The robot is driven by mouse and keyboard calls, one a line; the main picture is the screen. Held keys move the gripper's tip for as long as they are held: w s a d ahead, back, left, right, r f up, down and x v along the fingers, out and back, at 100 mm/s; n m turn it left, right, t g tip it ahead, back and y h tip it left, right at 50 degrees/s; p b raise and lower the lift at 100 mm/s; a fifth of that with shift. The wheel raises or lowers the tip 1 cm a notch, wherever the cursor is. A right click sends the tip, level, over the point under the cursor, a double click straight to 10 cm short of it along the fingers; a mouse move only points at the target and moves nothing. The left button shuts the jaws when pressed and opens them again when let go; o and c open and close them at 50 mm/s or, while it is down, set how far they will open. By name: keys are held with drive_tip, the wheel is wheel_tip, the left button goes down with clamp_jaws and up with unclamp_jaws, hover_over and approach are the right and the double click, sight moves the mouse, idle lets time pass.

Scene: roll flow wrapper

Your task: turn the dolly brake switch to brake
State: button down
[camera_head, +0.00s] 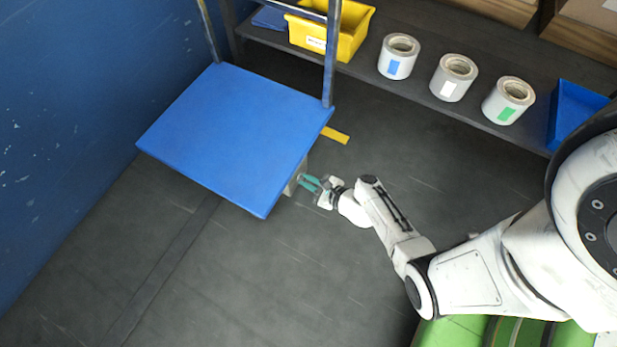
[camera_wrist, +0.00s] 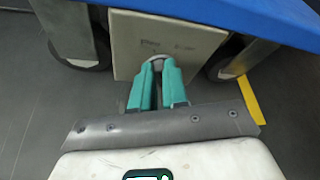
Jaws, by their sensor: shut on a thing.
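The dolly (camera_head: 230,130) has a blue flat deck and an upright handle frame at its far side. On its near right side, under the deck edge, is a pale box-like panel (camera_wrist: 150,35), also seen in the head view (camera_head: 294,182). A small round grey switch knob (camera_wrist: 238,66) shows on the panel's lower part in the wrist view. My gripper (camera_head: 308,183) reaches the panel from the right. Its teal fingers (camera_wrist: 158,80) are shut on the knob, which they partly hide. The markings on the panel are too blurred to read.
Dark dolly wheels (camera_wrist: 225,62) stand on both sides of the panel. A yellow floor strip (camera_head: 335,135) lies beside the dolly. A shelf at the back holds a yellow bin (camera_head: 350,30), film rolls (camera_head: 398,56) and a blue tray (camera_head: 575,112). The floor in front is clear.

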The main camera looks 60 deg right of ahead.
drive_tip(key=m+y, duration=0.1)
drive_tip(key=m, duration=0.1)
drive_tip(key=d+m+y, duration=0.1)
drive_tip(key=m+y, duration=0.1)
drive_tip(key=d+m+y, duration=0.1)
drive_tip(key=m+y, duration=0.1)
drive_tip(key=m, duration=0.1)
drive_tip(key=shift+p, duration=0.3)
drive_tip(key=shift+f, duration=0.1)
idle(0.5)
drive_tip(key=c, duration=1.1)
unclamp_jaws()
drive_tip(key=shift+c, duration=0.2)
